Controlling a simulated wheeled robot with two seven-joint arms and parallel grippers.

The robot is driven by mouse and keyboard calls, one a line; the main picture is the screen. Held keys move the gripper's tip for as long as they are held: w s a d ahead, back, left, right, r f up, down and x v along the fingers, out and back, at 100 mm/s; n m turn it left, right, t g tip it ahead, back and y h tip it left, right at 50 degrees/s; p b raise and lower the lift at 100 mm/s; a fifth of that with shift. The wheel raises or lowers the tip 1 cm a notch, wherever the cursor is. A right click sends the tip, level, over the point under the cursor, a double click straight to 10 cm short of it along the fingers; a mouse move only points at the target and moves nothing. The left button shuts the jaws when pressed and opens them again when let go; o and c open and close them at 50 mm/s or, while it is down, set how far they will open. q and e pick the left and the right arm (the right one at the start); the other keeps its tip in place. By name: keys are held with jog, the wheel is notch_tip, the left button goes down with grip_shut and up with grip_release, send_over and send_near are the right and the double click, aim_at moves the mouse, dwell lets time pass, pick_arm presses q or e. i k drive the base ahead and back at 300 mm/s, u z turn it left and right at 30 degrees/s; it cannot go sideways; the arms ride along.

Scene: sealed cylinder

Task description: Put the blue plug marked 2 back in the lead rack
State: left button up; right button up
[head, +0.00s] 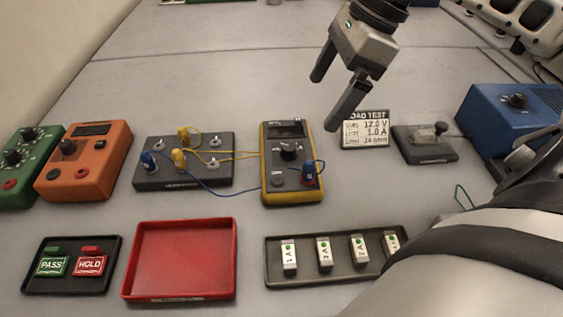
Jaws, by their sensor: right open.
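One blue plug (308,172) stands in the lower right of the yellow multimeter (279,199). A blue lead runs between block and meter. I cannot read which blue plug is marked 2. Two yellow plugs (179,158) also stand on the block. My right gripper (334,94) is open and empty, above and beyond the meter's right side, apart from both blue plugs. My left gripper is out of view.
A red tray (181,222) is empty in front. PASS and HOLD tags (54,265) lie front left. Orange (84,182) and green boxes stand left. A load test sign (365,128) and blue box (505,120) stand right.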

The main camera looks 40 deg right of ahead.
aim_at(308, 171)
jog(key=k, duration=1.5)
